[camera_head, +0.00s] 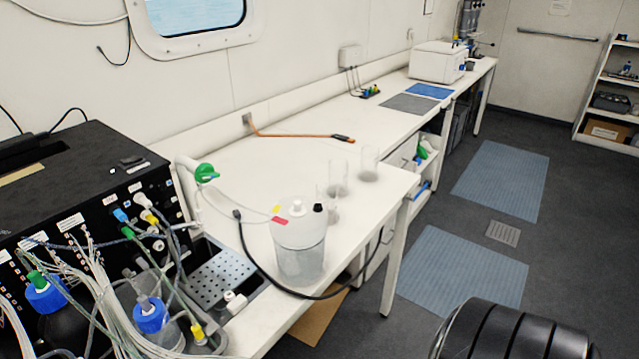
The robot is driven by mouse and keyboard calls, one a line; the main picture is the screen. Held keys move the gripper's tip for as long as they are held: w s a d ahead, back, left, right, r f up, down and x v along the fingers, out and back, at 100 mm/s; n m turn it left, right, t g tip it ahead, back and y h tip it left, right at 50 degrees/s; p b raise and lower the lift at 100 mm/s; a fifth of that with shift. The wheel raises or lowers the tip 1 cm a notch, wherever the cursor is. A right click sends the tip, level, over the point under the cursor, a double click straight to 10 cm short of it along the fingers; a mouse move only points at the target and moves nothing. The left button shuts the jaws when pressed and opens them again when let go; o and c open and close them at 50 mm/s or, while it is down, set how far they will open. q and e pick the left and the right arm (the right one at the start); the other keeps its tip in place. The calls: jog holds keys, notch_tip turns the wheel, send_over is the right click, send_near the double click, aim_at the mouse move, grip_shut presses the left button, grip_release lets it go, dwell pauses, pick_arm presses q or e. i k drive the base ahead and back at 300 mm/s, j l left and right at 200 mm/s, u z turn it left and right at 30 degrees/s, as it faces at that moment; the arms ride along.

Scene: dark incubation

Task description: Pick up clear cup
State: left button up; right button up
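Three clear cups stand upright on the white bench near its front corner: one to the right (369,164), one in the middle (338,181) and one nearer (327,207). The nearer cup is partly hidden behind a larger clear lidded vessel (300,250) with a white and a black cap on top. The cups look empty, and their faint walls are hard to make out. Neither of my grippers is in view.
A black box with many cables and tubes (95,190) fills the left. A black cable loops around the lidded vessel. The bench (270,160) is clear behind the cups. Blue mats (465,268) lie on the floor.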

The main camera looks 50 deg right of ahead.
aim_at(326, 192)
jog(key=i+z, duration=0.1)
jog(key=z, duration=0.3)
jog(key=i+j+z, duration=0.1)
jog(key=z, duration=0.25)
jog(key=i+z, duration=0.1)
jog(key=z, duration=0.3)
